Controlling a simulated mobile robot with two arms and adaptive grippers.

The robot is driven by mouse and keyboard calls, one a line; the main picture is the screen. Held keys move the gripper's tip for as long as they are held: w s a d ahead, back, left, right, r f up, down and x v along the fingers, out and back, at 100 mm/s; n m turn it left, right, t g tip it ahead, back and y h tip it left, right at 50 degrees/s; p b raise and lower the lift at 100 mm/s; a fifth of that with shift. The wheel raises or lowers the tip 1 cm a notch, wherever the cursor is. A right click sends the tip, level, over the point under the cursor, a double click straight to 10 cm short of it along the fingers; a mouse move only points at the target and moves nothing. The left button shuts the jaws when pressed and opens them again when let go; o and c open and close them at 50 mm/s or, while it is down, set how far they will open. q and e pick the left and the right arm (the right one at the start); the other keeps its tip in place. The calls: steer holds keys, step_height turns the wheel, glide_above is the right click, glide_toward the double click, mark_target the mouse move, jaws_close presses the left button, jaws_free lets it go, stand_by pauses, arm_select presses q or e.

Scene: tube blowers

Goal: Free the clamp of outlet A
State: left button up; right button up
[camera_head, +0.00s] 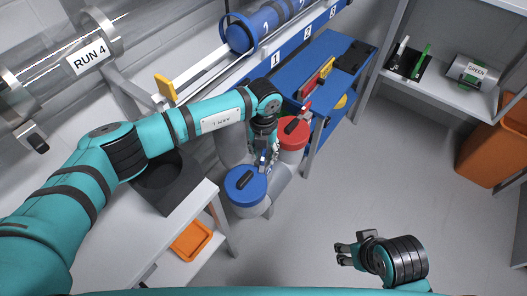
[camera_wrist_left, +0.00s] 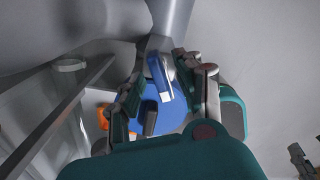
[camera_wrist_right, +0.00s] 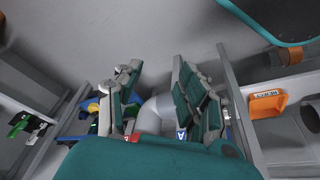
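A round blue cap (camera_head: 245,187) with a black handle sits on a grey pipe end; a red cap (camera_head: 292,133) sits beside it. A blue clamp lever (camera_wrist_left: 159,78) with a metal part stands above the blue cap in the left wrist view. My left gripper (camera_head: 264,150) is over the blue cap's far edge. Its fingers (camera_wrist_left: 158,90) are apart, on either side of the lever; contact cannot be told. In the right wrist view, a blue label with "A" (camera_wrist_right: 181,134) shows between my right gripper's spread fingers (camera_wrist_right: 155,90). That gripper (camera_head: 346,254) is empty above the floor.
A white table with a black open box (camera_head: 168,182) is at left. A blue cart (camera_head: 335,62) with tools stands behind the caps. Orange bins stand at far right. The floor at centre right is clear.

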arm_select(q)
jaws_close()
steer(key=shift+n, duration=0.3)
arm_select(e)
steer(key=shift+r, duration=0.15)
arm_select(q)
steer(key=shift+r, duration=0.1)
steer(key=n+p, duration=0.4)
steer(key=n, duration=0.2)
steer(key=shift+r, duration=0.1)
steer(key=n+p, duration=0.3)
steer(key=n, duration=0.2)
steer(key=shift+f+n+p, duration=0.2)
steer(key=shift+n+p, duration=0.1)
steer(key=shift+n, duration=0.3)
arm_select(e)
steer(key=s+f, duration=0.2)
steer(key=f, duration=1)
steer(key=s+f+g, duration=0.1)
steer(key=s+f, duration=0.1)
steer(key=f, duration=1)
steer(key=shift+d+g, duration=0.15)
steer(key=shift+g, duration=0.15)
